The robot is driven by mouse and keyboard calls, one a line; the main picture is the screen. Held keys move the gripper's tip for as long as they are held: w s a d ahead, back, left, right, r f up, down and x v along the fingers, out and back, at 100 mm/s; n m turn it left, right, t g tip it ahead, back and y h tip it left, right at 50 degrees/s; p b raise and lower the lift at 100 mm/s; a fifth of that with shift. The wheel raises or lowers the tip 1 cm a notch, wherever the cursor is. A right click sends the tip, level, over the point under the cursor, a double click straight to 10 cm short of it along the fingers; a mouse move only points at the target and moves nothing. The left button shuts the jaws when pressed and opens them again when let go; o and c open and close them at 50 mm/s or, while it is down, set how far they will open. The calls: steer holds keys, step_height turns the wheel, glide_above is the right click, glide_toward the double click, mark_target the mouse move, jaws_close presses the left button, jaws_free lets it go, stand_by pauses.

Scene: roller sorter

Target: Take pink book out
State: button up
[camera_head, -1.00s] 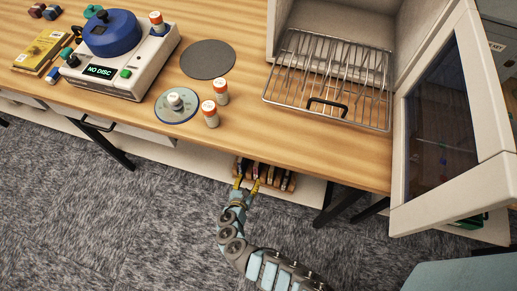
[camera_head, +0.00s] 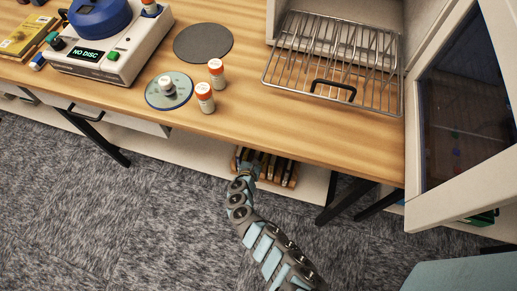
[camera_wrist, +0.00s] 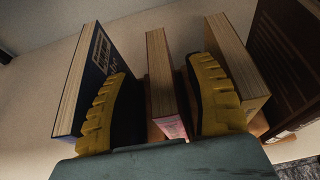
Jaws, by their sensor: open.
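Several books (camera_head: 291,173) stand in a wooden rack on the low shelf under the table. My gripper (camera_wrist: 158,75) is open, with its yellow fingers in among the books. In the wrist view a narrow book with a pinkish lower part (camera_wrist: 170,124) stands upright between the two fingers; mostly its pale page edge shows. A dark blue book (camera_wrist: 98,62) is left of the left finger. Another pale-edged book (camera_wrist: 238,62) is beside the right finger. In the head view my wrist reaches the rack and the fingertips are hidden.
The table edge (camera_head: 215,127) overhangs the shelf above my gripper. A dark brown book or panel (camera_wrist: 288,55) stands at the right in the wrist view. A wire rack (camera_head: 335,62), pill bottles (camera_head: 205,98) and a disc device (camera_head: 105,55) are on the table. The carpet in front is clear.

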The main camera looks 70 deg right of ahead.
steer(key=shift+b+x, duration=0.5)
steer(key=shift+x, duration=0.75)
steer(key=shift+s, duration=0.1)
steer(key=shift+a, duration=0.1)
jaws_close()
